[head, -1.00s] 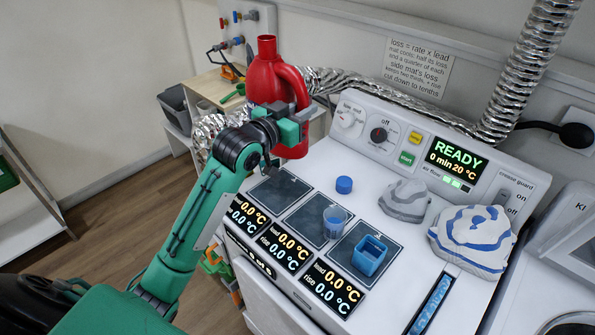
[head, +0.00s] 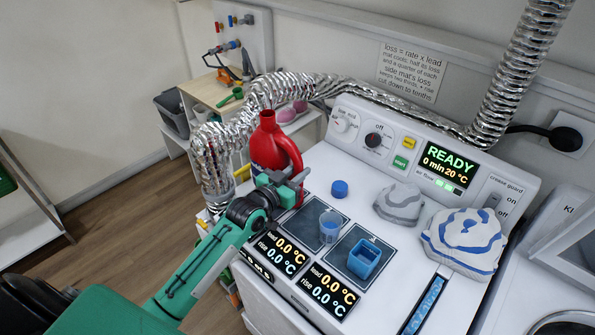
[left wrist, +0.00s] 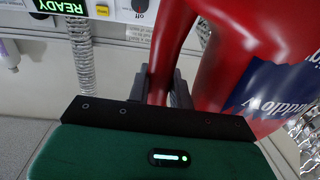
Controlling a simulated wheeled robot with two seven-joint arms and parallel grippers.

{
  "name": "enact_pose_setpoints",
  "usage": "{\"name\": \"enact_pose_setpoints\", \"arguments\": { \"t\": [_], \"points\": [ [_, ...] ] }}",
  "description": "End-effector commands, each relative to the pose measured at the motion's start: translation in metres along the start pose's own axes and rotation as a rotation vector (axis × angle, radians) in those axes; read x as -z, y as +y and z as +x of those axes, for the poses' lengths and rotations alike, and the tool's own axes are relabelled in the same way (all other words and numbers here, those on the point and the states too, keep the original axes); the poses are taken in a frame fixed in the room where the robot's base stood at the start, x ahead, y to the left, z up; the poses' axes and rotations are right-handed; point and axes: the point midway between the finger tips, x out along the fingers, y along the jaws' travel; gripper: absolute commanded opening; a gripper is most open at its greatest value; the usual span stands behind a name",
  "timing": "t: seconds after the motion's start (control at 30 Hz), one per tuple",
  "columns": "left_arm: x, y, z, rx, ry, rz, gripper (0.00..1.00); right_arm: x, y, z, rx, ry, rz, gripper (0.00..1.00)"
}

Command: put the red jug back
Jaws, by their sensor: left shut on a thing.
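The red jug (head: 267,152) stands roughly upright over the left end of the white machine's top. My left gripper (head: 293,186) is shut on its handle. In the left wrist view, the jug (left wrist: 228,62) fills the right side, with a dark blue label, and its handle runs between the fingers of my left gripper (left wrist: 160,88). My right gripper is out of view.
A blue cap (head: 340,188), a grey cloth lump (head: 399,203) and a striped cloth (head: 463,240) lie nearby. A silver duct (head: 290,88) runs behind the jug.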

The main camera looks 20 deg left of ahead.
Motion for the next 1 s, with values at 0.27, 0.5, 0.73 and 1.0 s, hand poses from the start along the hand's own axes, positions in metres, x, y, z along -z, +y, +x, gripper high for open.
{"name": "enact_pose_setpoints", "arguments": {
  "t": [0.27,0.5,0.73,1.0],
  "points": [
    [-0.0018,-0.0005,0.0002,0.001,0.007,0.005,0.0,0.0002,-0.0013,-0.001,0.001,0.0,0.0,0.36],
    [-0.0069,-0.0003,0.0,0.001,0.002,0.002,0.33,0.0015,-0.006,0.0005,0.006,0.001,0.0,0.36],
    [-0.0068,-0.0003,0.0,0.001,0.002,0.002,0.43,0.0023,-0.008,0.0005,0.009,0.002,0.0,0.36],
    [-0.0065,-0.0002,-0.0091,0.0,0.001,0.002,0.43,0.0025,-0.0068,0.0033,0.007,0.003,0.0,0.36]
  ]
}}
